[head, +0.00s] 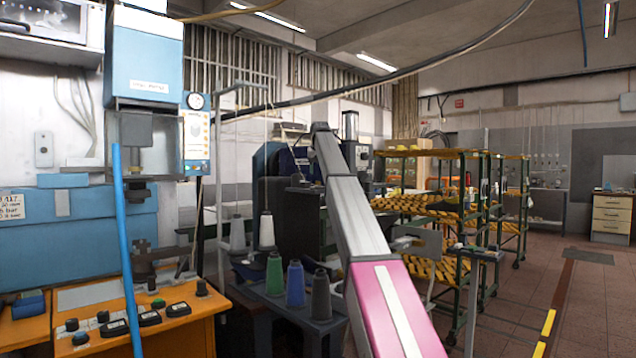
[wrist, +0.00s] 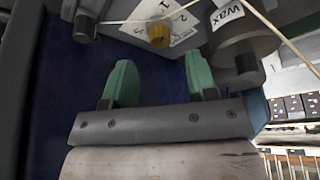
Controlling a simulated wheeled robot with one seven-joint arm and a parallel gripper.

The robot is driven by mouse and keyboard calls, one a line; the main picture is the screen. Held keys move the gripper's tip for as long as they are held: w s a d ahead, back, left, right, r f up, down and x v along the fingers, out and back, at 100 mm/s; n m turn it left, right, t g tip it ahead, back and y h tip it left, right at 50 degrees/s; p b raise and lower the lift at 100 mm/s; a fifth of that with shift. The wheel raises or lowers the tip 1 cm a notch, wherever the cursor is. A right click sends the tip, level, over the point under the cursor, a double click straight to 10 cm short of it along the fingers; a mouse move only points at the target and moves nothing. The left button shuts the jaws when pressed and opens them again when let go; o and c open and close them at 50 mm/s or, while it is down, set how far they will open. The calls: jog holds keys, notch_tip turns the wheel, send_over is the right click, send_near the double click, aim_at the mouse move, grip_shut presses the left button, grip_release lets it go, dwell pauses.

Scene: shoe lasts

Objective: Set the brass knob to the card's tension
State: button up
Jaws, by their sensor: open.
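The brass knob (wrist: 159,36) shows near the top of the wrist view, small and ribbed. It sits on a white dial label (wrist: 185,25) printed with 1 and 2; other marks are not readable. My gripper (wrist: 156,72) is open, its two green fingers apart and empty. The fingertips are below the knob in the picture, one to each side, and apart from it. In the head view my grey and pink arm reaches to the dark sewing machine (head: 290,165); the knob and fingers cannot be made out there. I cannot identify a tension card.
An orange control desk (head: 185,335) is at left, shelving racks (head: 425,205) at right.

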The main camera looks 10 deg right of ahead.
aim_at(318, 184)
jog(key=x, duration=0.5)
jog(key=shift+w+f, duration=0.1)
jog(key=shift+f, duration=0.25)
jog(key=shift+c, duration=0.4)
jog(key=c, duration=0.9)
jog(key=shift+o, duration=0.2)
jog(key=shift+m+h, duration=0.6)
jog(key=shift+m, duration=1)
jog(key=o, duration=0.9)
jog(key=shift+o, duration=0.2)
jog(key=shift+r, duration=0.1)
